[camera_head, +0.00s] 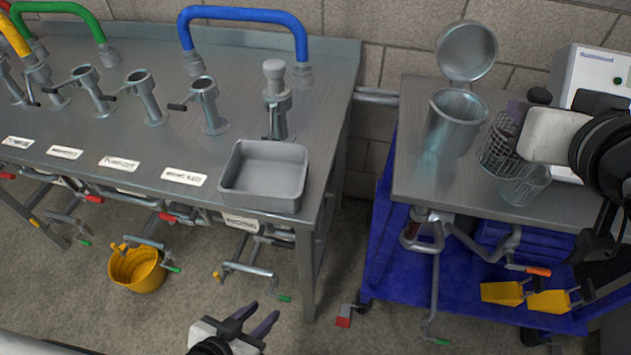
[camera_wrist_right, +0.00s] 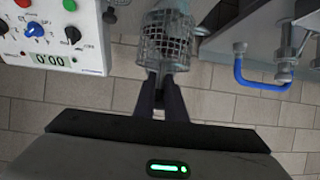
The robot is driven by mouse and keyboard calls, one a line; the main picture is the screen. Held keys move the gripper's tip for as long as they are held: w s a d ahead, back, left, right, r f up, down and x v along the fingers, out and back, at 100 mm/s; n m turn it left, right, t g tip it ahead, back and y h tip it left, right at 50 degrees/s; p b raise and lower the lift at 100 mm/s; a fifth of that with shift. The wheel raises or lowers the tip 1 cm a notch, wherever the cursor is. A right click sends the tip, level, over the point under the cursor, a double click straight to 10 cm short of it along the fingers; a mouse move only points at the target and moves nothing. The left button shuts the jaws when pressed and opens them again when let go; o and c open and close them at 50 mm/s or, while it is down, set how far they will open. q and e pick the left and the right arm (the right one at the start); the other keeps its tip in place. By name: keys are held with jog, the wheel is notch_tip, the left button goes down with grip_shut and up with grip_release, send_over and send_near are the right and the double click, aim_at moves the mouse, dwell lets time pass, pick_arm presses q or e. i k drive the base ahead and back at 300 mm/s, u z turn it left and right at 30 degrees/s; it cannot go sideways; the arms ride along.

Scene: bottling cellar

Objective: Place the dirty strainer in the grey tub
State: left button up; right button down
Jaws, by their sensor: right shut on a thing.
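The grey tub (camera_head: 232,199) is a rectangular open tray, empty, on the right end of the left bench. A darker wire-mesh strainer (camera_head: 494,150) is at the right steel table, beside the metal canister. My right gripper (camera_head: 514,112) is shut on this strainer's near side; it also shows in the right wrist view (camera_wrist_right: 166,45) beyond my fingers. I cannot tell whether it touches the table, and dirt on it is not clear. My left gripper (camera_head: 262,314) is open and empty above the floor.
A metal canister (camera_head: 453,128) with its lid raised stands left of the strainers. A white control box (camera_head: 594,75) is at the right. Taps and a blue hose (camera_head: 245,13) line the left bench behind the tub. A gap separates bench and table. A yellow bucket (camera_head: 138,270) is on the floor.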

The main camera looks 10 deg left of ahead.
aim_at(269, 183)
jog(key=z, duration=1.9)
jog(key=k, duration=1.6)
jog(key=u, duration=2.15)
jog(key=i, duration=0.5)
jog(key=u, duration=0.1)
